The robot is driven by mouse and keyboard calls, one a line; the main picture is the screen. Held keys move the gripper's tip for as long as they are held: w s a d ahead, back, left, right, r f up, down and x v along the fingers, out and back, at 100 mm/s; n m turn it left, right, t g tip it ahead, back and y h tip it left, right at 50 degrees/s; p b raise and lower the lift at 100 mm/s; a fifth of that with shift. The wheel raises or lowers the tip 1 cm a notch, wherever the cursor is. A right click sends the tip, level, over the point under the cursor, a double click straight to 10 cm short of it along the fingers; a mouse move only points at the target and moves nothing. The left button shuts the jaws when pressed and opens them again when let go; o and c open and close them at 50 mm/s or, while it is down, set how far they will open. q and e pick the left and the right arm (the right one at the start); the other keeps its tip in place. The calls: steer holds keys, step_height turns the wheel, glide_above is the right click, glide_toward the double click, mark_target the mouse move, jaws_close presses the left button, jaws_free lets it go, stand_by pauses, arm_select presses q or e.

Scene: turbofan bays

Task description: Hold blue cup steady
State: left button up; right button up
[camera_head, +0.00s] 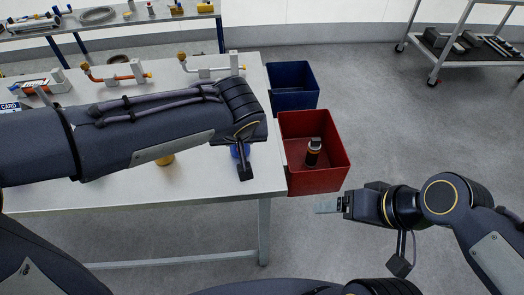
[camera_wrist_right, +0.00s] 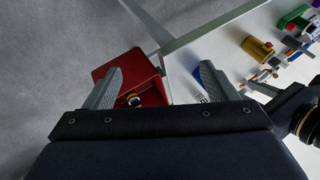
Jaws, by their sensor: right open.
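The blue cup (camera_head: 240,150) is on the white table near its right edge, mostly hidden under the end of my left arm in the head view. My left gripper is at the cup, but my own wrist hides its fingers, so I cannot tell whether they touch or hold it. My right gripper (camera_head: 325,205) is open and empty, off the table's right side and just below the red bin. In the right wrist view its two fingers (camera_wrist_right: 161,68) stand wide apart with nothing between them up close.
A red bin (camera_head: 317,181) holding a dark can-like item (camera_head: 313,151) stands beside the table (camera_head: 215,185), with a blue bin (camera_head: 293,100) behind it. A yellow item (camera_head: 165,160) shows under my left arm. Pipe fittings (camera_head: 115,75) lie at the back.

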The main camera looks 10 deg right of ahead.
steer(key=w+a+f+m+g+y, duration=0.1)
steer(key=w+a+m+g+y, duration=0.2)
steer(key=w+a+m+y, duration=0.65)
steer(key=w+f+m+t, duration=0.3)
steer(key=w+m, duration=0.1)
steer(key=w+f+m+t, duration=0.3)
steer(key=w+m, duration=0.2)
steer(key=w+f+m+t, duration=0.2)
steer(key=w+f+m, duration=0.2)
steer(key=shift+w+d+f+m+t, duration=0.1)
steer(key=shift+w+d+m+t, duration=0.15)
steer(key=shift+t, duration=0.15)
steer(key=x, duration=1.2)
steer(key=shift+s, duration=0.1)
